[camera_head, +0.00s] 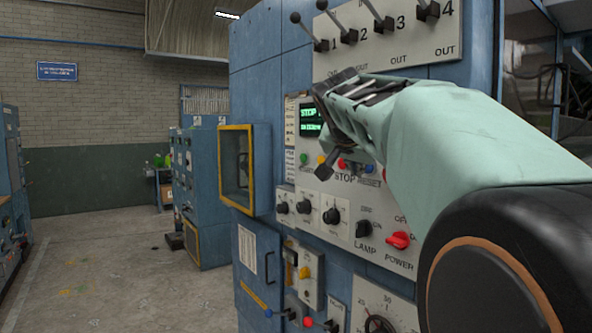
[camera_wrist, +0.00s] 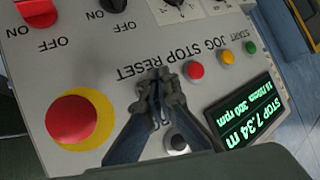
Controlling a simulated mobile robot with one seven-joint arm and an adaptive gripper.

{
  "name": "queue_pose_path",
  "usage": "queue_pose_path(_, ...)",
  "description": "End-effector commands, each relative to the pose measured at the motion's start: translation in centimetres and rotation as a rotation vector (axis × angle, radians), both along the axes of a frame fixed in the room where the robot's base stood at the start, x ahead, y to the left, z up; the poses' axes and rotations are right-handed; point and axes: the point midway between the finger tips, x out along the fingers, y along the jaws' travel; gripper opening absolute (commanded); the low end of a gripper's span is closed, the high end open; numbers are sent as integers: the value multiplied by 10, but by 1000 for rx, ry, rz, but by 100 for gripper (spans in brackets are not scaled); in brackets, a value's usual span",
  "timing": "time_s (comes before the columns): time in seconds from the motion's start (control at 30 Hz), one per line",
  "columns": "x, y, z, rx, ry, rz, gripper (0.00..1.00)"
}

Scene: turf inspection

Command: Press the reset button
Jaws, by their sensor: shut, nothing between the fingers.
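The reset button (camera_head: 368,168) is a small blue button above the RESET label on the machine's pale control panel, in the head view. The red stop button (camera_head: 342,164) sits just left of it, and also shows in the wrist view (camera_wrist: 196,70). My gripper (camera_head: 324,172) is in front of the panel, its fingers shut and empty. In the wrist view the closed fingertips (camera_wrist: 158,80) lie over the spot beside the RESET label and hide the reset button there. I cannot tell whether they touch the panel.
A large red emergency button (camera_wrist: 72,120) on a yellow ring is near the fingers. Yellow jog (camera_wrist: 226,57) and green start (camera_wrist: 251,47) buttons and a green-lit display (camera_wrist: 243,112) are alongside. Levers (camera_head: 350,36) stick out above; a yellow-framed box (camera_head: 236,170) juts out left.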

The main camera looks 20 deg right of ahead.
Motion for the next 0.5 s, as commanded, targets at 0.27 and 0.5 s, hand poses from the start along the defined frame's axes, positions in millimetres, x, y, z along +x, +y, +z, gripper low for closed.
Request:
queue_pose_path(0.27,-1,3,0,1,-1,2,0)
queue_pose_path(0.5,-9,25,-2,1,-1,3,0)
